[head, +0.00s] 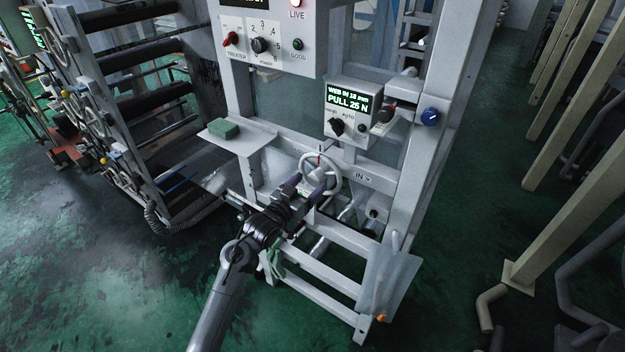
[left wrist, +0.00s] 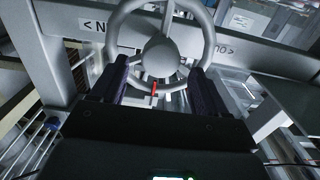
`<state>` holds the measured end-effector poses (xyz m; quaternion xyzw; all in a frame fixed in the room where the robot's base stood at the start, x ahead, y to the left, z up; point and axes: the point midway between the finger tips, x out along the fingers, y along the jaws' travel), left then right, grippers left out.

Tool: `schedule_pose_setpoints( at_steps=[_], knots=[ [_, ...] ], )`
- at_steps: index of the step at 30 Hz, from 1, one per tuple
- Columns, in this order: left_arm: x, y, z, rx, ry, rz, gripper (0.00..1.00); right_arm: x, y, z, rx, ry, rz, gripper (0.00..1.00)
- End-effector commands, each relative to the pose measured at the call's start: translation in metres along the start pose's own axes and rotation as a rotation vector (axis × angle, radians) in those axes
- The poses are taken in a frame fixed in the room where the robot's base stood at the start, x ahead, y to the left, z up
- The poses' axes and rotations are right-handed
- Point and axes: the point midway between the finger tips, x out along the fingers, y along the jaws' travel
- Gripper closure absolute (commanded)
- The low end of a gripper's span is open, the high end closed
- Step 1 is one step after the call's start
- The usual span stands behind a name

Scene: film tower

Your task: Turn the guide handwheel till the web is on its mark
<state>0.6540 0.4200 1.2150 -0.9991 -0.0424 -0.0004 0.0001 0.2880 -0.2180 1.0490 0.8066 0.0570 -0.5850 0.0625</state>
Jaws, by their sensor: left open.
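The guide handwheel (head: 334,176) is a grey spoked wheel on the front of the white machine frame, with a small red mark near its top in the head view. My left gripper (head: 307,190) is open, right at the wheel's left and lower side. In the left wrist view the handwheel (left wrist: 163,45) lies beyond my two dark fingertips (left wrist: 160,80), which stand apart on either side of its rim; I cannot tell whether they touch it. My right gripper is not in view.
A control panel (head: 268,47) with knobs and a lit LIVE lamp is above. A green block (head: 224,128) lies on a small shelf (head: 255,140) at the left. A rack of dark rollers (head: 150,100) stands further left.

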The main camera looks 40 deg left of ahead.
Motion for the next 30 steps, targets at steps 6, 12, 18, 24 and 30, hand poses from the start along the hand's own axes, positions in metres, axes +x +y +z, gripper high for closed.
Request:
schedule_pose_setpoints(
  at_steps=[6,12,18,24,30],
  knots=[
    [0.022,0.0,0.0,-0.001,0.0,0.0,0.25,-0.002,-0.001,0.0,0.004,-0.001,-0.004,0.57],
    [0.027,0.0,0.0,0.001,0.0,-0.001,0.25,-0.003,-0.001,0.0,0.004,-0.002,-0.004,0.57],
    [0.027,0.0,0.0,0.001,0.0,-0.001,0.25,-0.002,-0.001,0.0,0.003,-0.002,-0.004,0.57],
    [0.027,0.0,0.001,0.001,-0.001,0.0,0.53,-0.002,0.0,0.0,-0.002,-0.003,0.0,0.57],
    [0.027,0.0,0.001,0.0,-0.001,-0.001,0.84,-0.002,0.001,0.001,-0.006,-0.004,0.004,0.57]
  ],
)
